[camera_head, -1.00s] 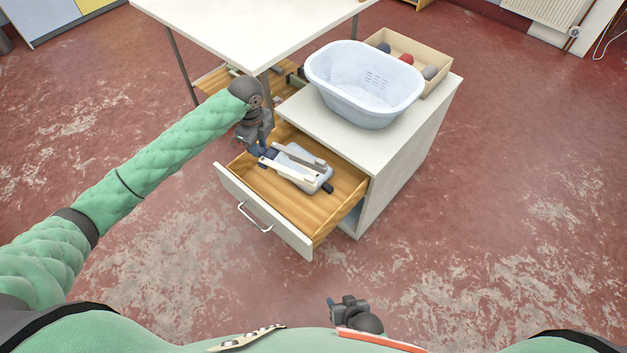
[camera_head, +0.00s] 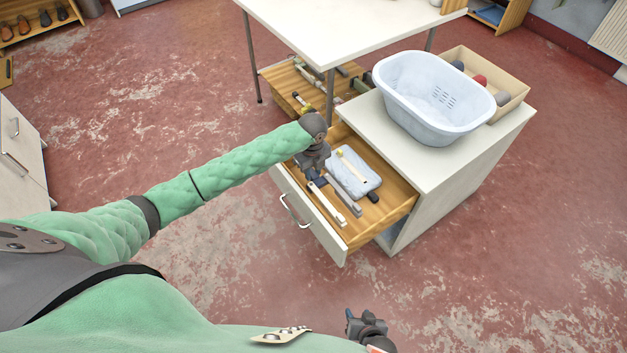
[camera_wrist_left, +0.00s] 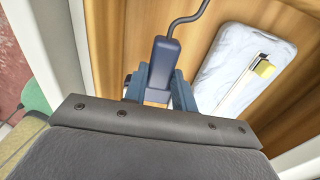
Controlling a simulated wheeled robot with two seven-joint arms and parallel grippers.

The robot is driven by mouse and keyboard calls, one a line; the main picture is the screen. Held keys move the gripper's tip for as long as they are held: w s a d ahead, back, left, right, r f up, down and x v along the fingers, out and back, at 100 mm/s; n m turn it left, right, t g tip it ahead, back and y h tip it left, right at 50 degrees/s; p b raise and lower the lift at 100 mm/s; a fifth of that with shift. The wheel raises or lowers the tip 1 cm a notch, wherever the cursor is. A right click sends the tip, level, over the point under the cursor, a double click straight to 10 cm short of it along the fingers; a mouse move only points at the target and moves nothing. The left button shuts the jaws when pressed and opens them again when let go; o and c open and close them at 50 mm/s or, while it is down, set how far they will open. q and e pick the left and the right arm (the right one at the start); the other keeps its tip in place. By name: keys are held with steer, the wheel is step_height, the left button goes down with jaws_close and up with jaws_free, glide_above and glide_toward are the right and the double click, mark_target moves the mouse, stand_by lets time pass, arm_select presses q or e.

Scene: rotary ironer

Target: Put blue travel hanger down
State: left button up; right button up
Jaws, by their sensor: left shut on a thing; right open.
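My left gripper (camera_head: 316,176) reaches into the open drawer (camera_head: 380,212). In the left wrist view it (camera_wrist_left: 163,88) is shut on the dark blue body of the travel hanger (camera_wrist_left: 165,58), from which a thin grey hook curves upward. In the head view the hanger is mostly hidden by the gripper. A pale bar and a grey bar stretch from beside the gripper toward the drawer's front right; whether they belong to the hanger I cannot tell. Contact with the drawer floor is unclear. My right gripper (camera_head: 352,322) is open and empty at the bottom, away from the drawer.
A pale marbled pad (camera_head: 368,182) lies in the drawer right of the gripper, with a yellow-ended white strip on it. It also shows in the wrist view (camera_wrist_left: 218,62). A pale basket (camera_head: 432,125) stands on the cabinet top (camera_head: 400,148). A white table (camera_head: 345,38) stands behind.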

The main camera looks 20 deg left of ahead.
mark_target(312, 173)
arm_select(q)
steer(key=shift+f, duration=2.65)
steer(key=shift+f, duration=0.1)
steer(key=o, duration=1)
step_height(312, 173, up, 12)
steer(key=shift+w+a+r, duration=0.1)
